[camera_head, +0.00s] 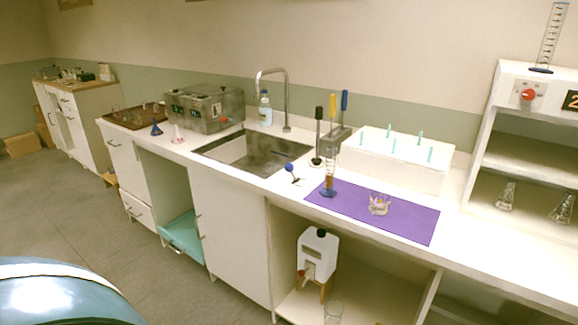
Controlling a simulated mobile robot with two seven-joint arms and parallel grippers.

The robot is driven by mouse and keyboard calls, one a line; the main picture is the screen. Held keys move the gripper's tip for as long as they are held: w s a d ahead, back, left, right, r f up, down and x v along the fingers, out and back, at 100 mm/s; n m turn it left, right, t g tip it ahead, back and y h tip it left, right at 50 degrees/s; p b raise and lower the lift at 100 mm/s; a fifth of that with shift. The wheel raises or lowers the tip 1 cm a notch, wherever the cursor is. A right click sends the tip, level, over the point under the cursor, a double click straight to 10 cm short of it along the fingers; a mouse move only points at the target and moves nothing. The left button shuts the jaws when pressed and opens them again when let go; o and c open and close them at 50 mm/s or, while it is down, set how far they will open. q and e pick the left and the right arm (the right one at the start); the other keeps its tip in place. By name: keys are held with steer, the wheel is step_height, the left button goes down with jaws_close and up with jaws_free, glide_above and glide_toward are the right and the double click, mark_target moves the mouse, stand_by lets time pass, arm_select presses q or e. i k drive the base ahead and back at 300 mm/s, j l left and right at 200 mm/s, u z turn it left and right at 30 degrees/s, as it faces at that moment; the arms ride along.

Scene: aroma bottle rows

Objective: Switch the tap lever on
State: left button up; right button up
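A tall curved metal tap (287,100) stands at the back edge of the metal sink (240,165), its spout arching to the left. I cannot make out a lever on it. A small item with a blue ball end (289,168) stands on the counter by the sink's front right corner; I cannot tell whether it is a lever. A white canister (319,250) sits under the counter on a small wooden stand, with a small red-handled tap (302,274) low on its front. No water is visible. Neither of my grippers is in view.
A purple mat (410,222) right of the sink holds a glass dish (379,204) and a blue-based cylinder (329,183). A white rack (398,160) stands behind it. A grey metal box (205,108) and soap bottle (265,110) are left of the tap. A beaker (333,312) stands below the canister.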

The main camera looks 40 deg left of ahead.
mark_target(289, 167)
steer(key=i+j+u, duration=0.4)
steer(key=j, duration=0.15)
steer(key=i+j+u, duration=0.35)
steer(key=j, duration=0.15)
steer(key=i+j+u, duration=0.4)
